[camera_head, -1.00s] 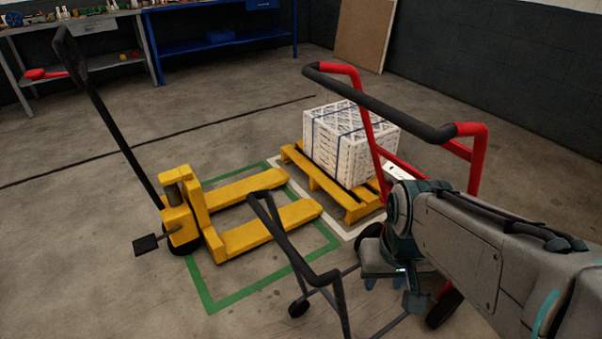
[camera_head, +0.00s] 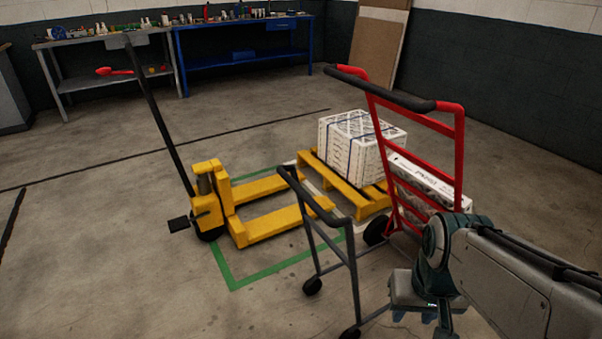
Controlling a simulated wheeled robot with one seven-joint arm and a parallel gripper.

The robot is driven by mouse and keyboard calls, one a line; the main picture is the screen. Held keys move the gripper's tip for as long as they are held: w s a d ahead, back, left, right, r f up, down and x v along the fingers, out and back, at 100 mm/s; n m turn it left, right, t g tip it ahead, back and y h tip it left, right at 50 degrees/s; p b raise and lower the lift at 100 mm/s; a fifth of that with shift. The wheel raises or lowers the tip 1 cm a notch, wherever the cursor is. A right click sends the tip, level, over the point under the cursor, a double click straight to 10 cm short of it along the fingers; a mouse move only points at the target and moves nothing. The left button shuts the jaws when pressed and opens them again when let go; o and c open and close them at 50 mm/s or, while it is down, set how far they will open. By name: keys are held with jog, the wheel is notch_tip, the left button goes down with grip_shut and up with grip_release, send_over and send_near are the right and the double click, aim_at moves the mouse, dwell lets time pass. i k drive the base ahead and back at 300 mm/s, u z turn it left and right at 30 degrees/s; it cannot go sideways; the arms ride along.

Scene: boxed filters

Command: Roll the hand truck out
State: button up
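The hand truck (camera_head: 459,150) has a red tubular frame and a black top handle (camera_head: 385,92). It stands upright at the right of the head view, with a black wheel at its lower left. A white printed box (camera_head: 432,184) shows behind its bars; I cannot tell whether it rests on the truck. My gripper (camera_head: 418,316) is low in front of the hand truck, pointing down, and appears apart from it. Its fingers are small and dark, and their opening is unclear. My arm hides the truck's lower right part.
A grey wheeled frame with black grips (camera_head: 313,205) stands close, left of my gripper. A yellow pallet jack (camera_head: 207,205) is on the green-marked floor. A strapped white carton (camera_head: 352,150) sits on a yellow pallet (camera_head: 375,204).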

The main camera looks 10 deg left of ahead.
aim_at(374, 235)
jog(key=u, duration=0.6)
jog(key=i, duration=1)
